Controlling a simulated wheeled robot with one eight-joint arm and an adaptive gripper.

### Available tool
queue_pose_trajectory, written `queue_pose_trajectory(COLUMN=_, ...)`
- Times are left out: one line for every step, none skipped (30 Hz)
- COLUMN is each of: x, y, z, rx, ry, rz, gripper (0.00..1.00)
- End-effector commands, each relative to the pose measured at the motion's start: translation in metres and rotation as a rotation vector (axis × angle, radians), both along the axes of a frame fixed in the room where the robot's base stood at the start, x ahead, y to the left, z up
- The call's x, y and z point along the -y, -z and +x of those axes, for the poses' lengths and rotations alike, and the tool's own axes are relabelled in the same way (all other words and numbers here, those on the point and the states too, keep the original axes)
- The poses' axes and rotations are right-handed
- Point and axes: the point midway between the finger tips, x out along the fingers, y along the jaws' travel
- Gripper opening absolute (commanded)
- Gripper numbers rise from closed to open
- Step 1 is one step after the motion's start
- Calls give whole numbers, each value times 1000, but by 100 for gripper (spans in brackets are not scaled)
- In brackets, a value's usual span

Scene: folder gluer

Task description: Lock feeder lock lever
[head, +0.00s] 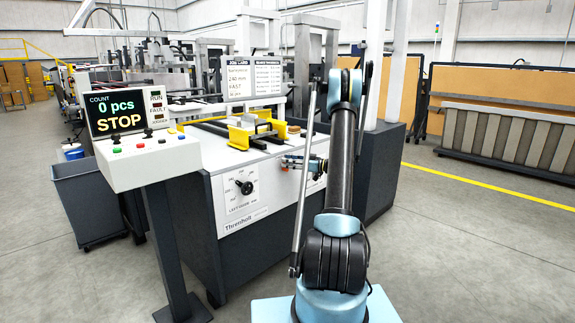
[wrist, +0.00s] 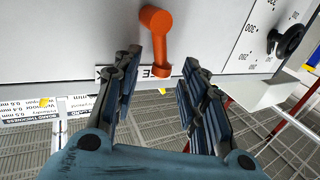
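The lock lever (wrist: 157,38) is an orange handle with a rounded hub, on the pale front panel in the wrist view. It runs from its hub at the top down to a thicker end. My gripper (wrist: 162,60) is open, with one finger on each side of the lever's lower end. The right finger is close to the lever's end; I cannot tell whether they touch. In the head view my gripper (head: 291,162) is at the feeder's front panel, right of the dial, and the lever cannot be made out there.
A black dial knob (wrist: 286,38) with numbers is on the same panel; it also shows in the head view (head: 245,187). A control box (head: 150,157) with a STOP display stands at left. Yellow guides (head: 240,136) are on the feeder top. Open floor lies at right.

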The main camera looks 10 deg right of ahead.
Motion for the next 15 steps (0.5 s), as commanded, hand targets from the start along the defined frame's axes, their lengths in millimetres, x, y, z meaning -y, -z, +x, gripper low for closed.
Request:
queue_pose_trajectory(x=-3, y=0, z=1, rx=0, ry=-1, rz=0, gripper=39)
queue_pose_trajectory(x=-4, y=0, z=2, rx=0, ry=-1, rz=0, gripper=39)
queue_pose_trajectory(x=-5, y=0, z=2, rx=0, ry=-1, rz=0, gripper=39)
queue_pose_trajectory(x=-6, y=0, z=2, rx=0, ry=-1, rz=0, gripper=39)
queue_pose_trajectory(x=-6, y=0, z=3, rx=0, ry=-1, rz=0, gripper=39)
queue_pose_trajectory(x=-6, y=0, z=3, rx=0, ry=-1, rz=0, gripper=39)
queue_pose_trajectory(x=-6, y=0, z=3, rx=0, ry=-1, rz=0, gripper=39)
queue_pose_trajectory(x=-6, y=0, z=3, rx=0, ry=-1, rz=0, gripper=39)
queue_pose_trajectory(x=-6, y=0, z=3, rx=0, ry=-1, rz=0, gripper=39)
queue_pose_trajectory(x=-6, y=0, z=3, rx=0, ry=-1, rz=0, gripper=39)
queue_pose_trajectory(x=-6, y=0, z=3, rx=0, ry=-1, rz=0, gripper=39)
queue_pose_trajectory(x=-6, y=0, z=3, rx=0, ry=-1, rz=0, gripper=35)
queue_pose_trajectory(x=-6, y=0, z=3, rx=0, ry=-1, rz=0, gripper=28)
queue_pose_trajectory(x=-6, y=0, z=3, rx=0, ry=-1, rz=0, gripper=21)
queue_pose_trajectory(x=-6, y=0, z=3, rx=0, ry=-1, rz=0, gripper=12)
